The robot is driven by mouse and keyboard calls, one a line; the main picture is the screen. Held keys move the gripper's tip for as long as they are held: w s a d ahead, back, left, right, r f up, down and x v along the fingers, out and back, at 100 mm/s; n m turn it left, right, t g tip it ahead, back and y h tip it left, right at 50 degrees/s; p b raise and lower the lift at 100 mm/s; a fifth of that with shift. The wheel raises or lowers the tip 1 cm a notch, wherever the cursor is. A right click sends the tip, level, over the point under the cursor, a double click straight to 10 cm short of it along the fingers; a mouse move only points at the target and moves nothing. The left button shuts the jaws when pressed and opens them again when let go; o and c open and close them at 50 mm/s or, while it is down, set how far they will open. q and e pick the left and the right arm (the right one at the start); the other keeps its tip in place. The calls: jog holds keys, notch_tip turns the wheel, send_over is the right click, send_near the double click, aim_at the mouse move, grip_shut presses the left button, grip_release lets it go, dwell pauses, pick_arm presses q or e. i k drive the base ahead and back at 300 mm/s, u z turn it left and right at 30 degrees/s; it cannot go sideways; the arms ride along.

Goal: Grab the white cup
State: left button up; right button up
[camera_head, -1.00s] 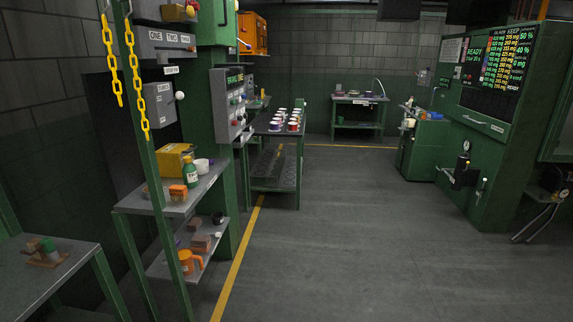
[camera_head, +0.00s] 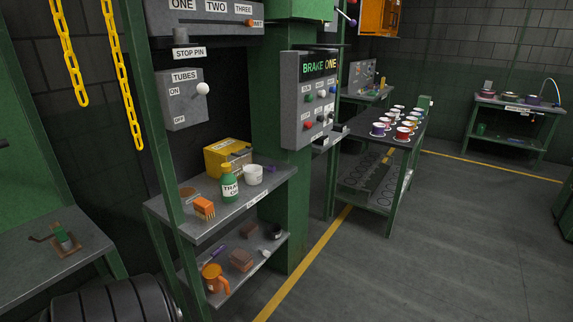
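A white cup (camera_head: 253,174) stands upright on the upper shelf (camera_head: 219,209) of a metal rack, at the middle left of the head view. Neither of my grippers shows in the view.
The lower shelf holds an orange mug (camera_head: 214,278) and a brown block (camera_head: 241,260). Yellow chains (camera_head: 125,75) hang at the left. A table (camera_head: 404,143) with several cups stands beyond. The floor (camera_head: 400,275) at right is clear.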

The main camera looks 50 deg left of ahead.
aim_at(253, 175)
jog(key=i, duration=2.55)
jog(key=u, duration=2.2)
